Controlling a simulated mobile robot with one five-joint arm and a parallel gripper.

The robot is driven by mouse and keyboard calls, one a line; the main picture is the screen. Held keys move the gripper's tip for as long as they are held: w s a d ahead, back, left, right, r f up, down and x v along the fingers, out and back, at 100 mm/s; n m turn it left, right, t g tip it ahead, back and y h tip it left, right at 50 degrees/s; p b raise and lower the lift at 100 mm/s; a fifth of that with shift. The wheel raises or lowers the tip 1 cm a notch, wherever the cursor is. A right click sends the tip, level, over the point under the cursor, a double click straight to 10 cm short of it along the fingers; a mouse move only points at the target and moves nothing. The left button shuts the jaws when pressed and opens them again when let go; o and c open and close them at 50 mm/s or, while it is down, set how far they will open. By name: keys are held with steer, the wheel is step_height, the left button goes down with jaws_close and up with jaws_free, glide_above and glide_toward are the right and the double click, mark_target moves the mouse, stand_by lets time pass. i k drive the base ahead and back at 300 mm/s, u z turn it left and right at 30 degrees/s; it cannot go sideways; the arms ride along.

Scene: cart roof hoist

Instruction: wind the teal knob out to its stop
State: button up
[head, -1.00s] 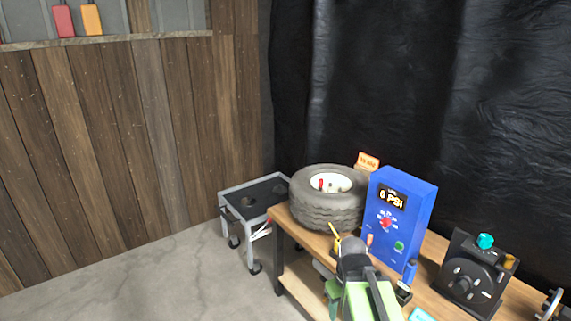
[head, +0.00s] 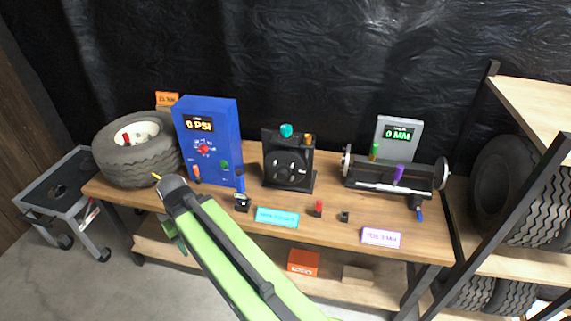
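The teal knob (head: 286,130) sits on the top edge of an upright black plate device (head: 285,178), which stands on the wooden workbench. A gold knob (head: 308,139) is just to its right. My green arm reaches in from the bottom. My gripper (head: 158,178) is at its far end, over the bench's left part, in front of the tire and the blue box. It is to the left of the teal knob and well apart from it. Its fingers are too small to tell open from shut. The knob's thread is too small to make out.
The blue box (head: 208,145) reads "0 PSI". A tire (head: 130,165) lies at the bench's left end. A grey "0 MM" display (head: 398,138) stands behind a black roller device (head: 365,184). Labels and small blocks lie along the front. A shelf post (head: 510,210) is at right.

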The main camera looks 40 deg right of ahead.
mark_target(287, 130)
steer(key=u, duration=1.9)
steer(key=k, duration=0.85)
steer(key=z, duration=0.9)
steer(key=i, duration=1)
steer(key=u, duration=0.1)
